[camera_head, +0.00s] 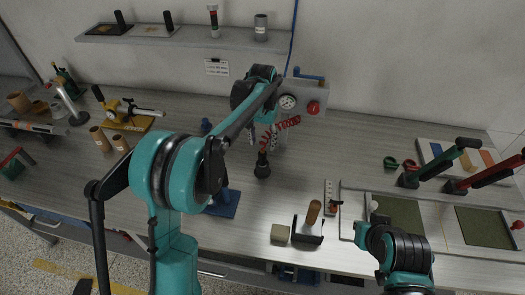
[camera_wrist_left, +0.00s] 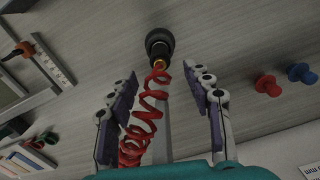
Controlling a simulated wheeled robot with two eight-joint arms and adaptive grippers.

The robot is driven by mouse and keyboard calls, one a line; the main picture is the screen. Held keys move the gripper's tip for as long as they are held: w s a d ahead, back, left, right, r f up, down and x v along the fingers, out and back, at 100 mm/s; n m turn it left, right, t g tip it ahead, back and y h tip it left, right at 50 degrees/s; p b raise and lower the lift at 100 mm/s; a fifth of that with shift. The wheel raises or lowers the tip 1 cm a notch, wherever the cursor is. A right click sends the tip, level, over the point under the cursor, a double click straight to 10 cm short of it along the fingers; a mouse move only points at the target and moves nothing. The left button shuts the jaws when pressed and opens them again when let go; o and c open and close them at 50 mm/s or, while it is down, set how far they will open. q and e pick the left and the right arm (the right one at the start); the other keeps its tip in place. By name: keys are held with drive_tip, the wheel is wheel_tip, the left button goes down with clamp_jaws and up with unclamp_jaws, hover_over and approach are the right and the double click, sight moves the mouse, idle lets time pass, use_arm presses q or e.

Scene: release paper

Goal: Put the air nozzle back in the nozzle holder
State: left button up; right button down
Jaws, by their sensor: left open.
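The air nozzle (camera_head: 262,167) is a dark, rounded piece with a red coiled hose (camera_head: 289,123), near the middle of the table. In the left wrist view the nozzle (camera_wrist_left: 159,43) lies just beyond the fingertips, with a brass-coloured fitting where the hose joins it. My left gripper (camera_head: 264,138) is open above the nozzle; in its wrist view the open fingers (camera_wrist_left: 162,74) stand on both sides of the red coil, not touching the nozzle. A blue stand (camera_head: 222,208) is partly hidden by my left arm; I cannot tell whether it is the nozzle holder. My right gripper is out of view.
A grey box (camera_head: 305,96) with a gauge and red button stands at the back wall. A wooden-handled tool (camera_head: 311,222) and small block (camera_head: 280,233) lie near the front. Green mats (camera_head: 399,213) and red-and-green lever tools (camera_head: 440,165) are at right. A shelf (camera_head: 185,35) hangs above.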

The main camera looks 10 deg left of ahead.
use_arm(q)
drive_tip(key=shift+r, duration=1.15)
drive_tip(key=shift+s+a+r, duration=0.1)
drive_tip(key=shift+s+r, duration=0.15)
drive_tip(key=shift+s, duration=0.05)
drive_tip(key=s+a+r+n+t+b, duration=0.1)
drive_tip(key=s+a+t, duration=0.15)
drive_tip(key=s, duration=0.75)
drive_tip(key=s+a+r+n+t, duration=0.1)
drive_tip(key=s+a+r+t, duration=0.15)
drive_tip(key=s, duration=0.75)
drive_tip(key=s+f+t, duration=0.2)
drive_tip(key=s+f, duration=0.3)
drive_tip(key=s, duration=0.2)
drive_tip(key=shift+b, duration=0.35)
drive_tip(key=shift+f, duration=0.1)
